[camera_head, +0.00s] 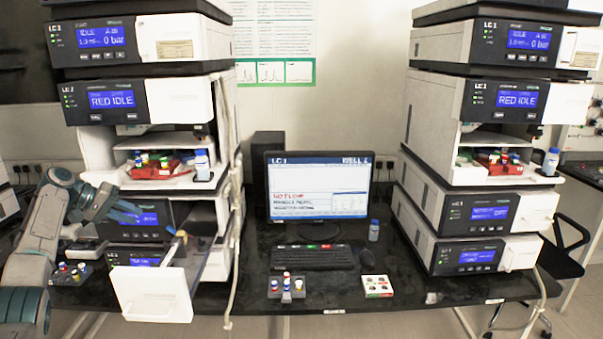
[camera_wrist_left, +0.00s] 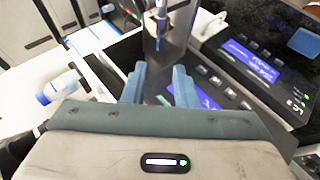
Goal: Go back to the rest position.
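My left gripper (camera_head: 127,212) is in front of the lower modules of the left column stack, close to a module's blue display (camera_head: 148,219). In the left wrist view its two blue fingers (camera_wrist_left: 160,88) stand apart, and I see nothing held between them. A metal needle-like part (camera_wrist_left: 161,18) shows beyond the fingers. My left arm reaches in from the left edge of the head view. My right gripper is in neither view.
A pulled-out drawer (camera_head: 150,293) juts from the left stack's bottom. Red vial trays sit in the left (camera_head: 158,172) and right (camera_head: 497,165) stacks. A monitor (camera_head: 318,190), keyboard (camera_head: 312,257), grey vial rack (camera_head: 287,292) and white tray (camera_head: 377,286) occupy the middle bench.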

